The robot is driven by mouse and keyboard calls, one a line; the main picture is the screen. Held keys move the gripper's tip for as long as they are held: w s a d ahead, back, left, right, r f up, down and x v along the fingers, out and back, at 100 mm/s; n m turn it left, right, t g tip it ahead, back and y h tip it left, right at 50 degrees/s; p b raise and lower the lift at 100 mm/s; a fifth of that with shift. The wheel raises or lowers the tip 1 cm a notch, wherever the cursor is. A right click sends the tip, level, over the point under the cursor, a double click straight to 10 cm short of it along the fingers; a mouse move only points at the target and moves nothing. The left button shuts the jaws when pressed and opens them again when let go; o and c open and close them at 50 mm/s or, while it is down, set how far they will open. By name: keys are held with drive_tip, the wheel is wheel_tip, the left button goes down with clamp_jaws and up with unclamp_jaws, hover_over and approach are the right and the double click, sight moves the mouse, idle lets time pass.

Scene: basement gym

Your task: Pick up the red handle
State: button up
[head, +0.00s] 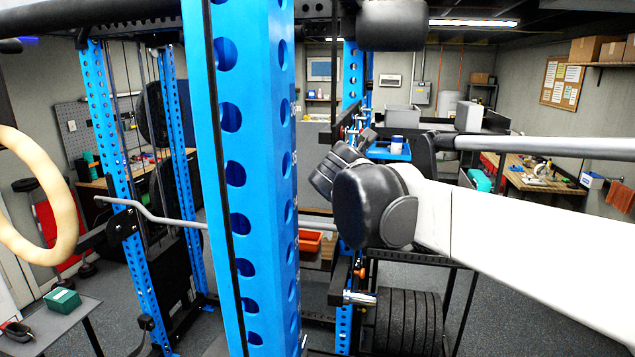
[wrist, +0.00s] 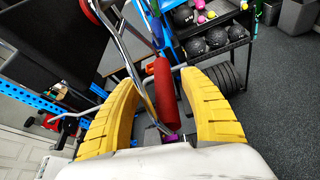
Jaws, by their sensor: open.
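The red handle (wrist: 165,93) is a cylindrical grip that shows in the wrist view, seen between my yellow fingers. A bent silver metal bar runs beside it. My gripper (wrist: 159,79) is open, with one finger on each side of the handle in the picture. I cannot tell the depth gap, and no grasp on the handle shows. In the head view my white arm with its dark joint reaches in from the right. My fingers and the red handle cannot be made out there.
A blue perforated rack post (head: 240,180) stands close in front. Weight plates (head: 408,320) are stored at lower centre. A black rack (wrist: 208,40) of dark balls is behind the handle in the wrist view. A wooden ring (head: 62,195) hangs at left. Open floor (wrist: 285,110) lies at right.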

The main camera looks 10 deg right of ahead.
drive_tip(key=x, duration=0.2)
drive_tip(key=p+x, duration=0.1)
drive_tip(key=x, duration=0.2)
drive_tip(key=shift+s+f, duration=0.1)
drive_tip(key=shift+f, duration=0.15)
drive_tip(key=shift+s+r, duration=0.1)
drive_tip(key=shift+s, duration=0.15)
drive_tip(key=shift+c, duration=0.2)
clamp_jaws()
drive_tip(key=shift+w+r, duration=0.1)
drive_tip(key=shift+r, duration=0.3)
drive_tip(key=shift+d+r+b, duration=0.15)
drive_tip(key=shift+d+b, duration=0.15)
drive_tip(key=shift+b, duration=0.1)
drive_tip(key=s+d, duration=0.2)
drive_tip(key=d, duration=0.3)
drive_tip(key=s+a+f+b, duration=0.1)
drive_tip(key=s+a, duration=0.1)
drive_tip(key=s, duration=0.5)
drive_tip(key=s+a+f+b, duration=0.1)
drive_tip(key=s+a, duration=0.2)
drive_tip(key=s, duration=0.5)
drive_tip(key=shift+s+b, duration=0.3)
drive_tip(key=shift+b, duration=0.1)
